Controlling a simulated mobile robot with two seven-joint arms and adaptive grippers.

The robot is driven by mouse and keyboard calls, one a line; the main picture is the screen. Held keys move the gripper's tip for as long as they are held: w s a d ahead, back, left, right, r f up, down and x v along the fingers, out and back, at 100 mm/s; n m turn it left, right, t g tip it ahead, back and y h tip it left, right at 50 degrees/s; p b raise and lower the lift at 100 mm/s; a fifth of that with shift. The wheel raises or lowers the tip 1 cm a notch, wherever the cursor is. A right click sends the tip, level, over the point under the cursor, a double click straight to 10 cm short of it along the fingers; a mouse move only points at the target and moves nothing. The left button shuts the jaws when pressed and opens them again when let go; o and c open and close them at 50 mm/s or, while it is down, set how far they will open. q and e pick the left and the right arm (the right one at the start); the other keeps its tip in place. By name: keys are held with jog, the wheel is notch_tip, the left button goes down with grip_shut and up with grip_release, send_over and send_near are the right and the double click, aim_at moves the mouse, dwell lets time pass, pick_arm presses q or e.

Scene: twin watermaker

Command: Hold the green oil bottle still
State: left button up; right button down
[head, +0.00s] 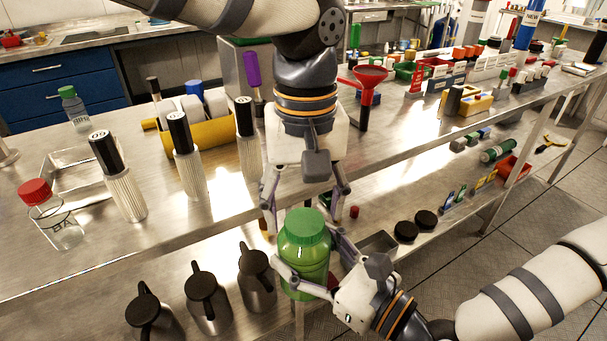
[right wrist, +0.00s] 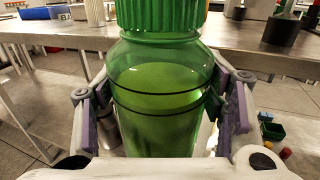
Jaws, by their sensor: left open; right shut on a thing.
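The green oil bottle (head: 304,258) is upright in front of the bench edge, with a ribbed green cap on top. My right gripper (head: 308,270) is shut around the body of the bottle from the right. In the right wrist view the bottle (right wrist: 162,95) fills the middle, between the fingers of my right gripper (right wrist: 160,115). The liquid inside looks green. My left gripper (head: 305,200) points down from above, open, with its fingers on either side of the cap. Whether its fingers touch the cap I cannot tell.
Dark jugs (head: 207,298) stand on the lower shelf to the left. White ribbed bottles with black caps (head: 120,185) and a red-capped jar (head: 62,225) stand on the bench top (head: 100,262). A red funnel (head: 369,85) stands behind. Floor at the right is open.

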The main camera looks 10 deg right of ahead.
pick_arm(q)
jog(key=shift+f, duration=0.8)
jog(key=c, duration=1.2)
jog(key=m, duration=1.4)
jog(key=shift+m, duration=0.3)
jog(key=o, duration=1.3)
